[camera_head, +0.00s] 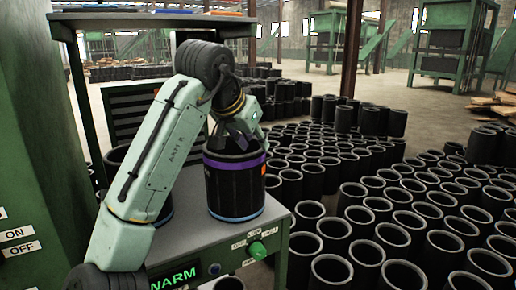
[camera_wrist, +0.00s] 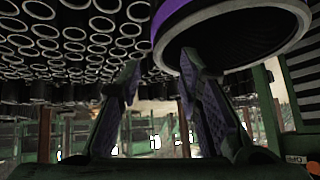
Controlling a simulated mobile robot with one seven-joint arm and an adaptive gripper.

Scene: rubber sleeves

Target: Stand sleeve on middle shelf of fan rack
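A black sleeve (camera_head: 236,190) with a purple band at its top and a blue band at its base stands upright on the grey top of the warming station. My gripper (camera_head: 233,140) is at the sleeve's upper rim, pointing down. In the wrist view my gripper (camera_wrist: 160,66) has its two fingers apart. The purple-banded sleeve (camera_wrist: 225,42) shows at the upper right there, with one finger overlapping its rim. I cannot tell whether the fingers touch it. A green-framed rack (camera_head: 150,20) with a top shelf stands behind my arm; my arm hides part of it, and its middle shelf is not clearly visible.
Another dark sleeve (camera_head: 117,157) is partly hidden behind my arm on the left. The station's front panel (camera_head: 248,245) has a green knob and a lit WARM display. Many black sleeves (camera_head: 405,215) crowd the floor at right. A green cabinet (camera_head: 35,150) with ON/OFF labels fills the left.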

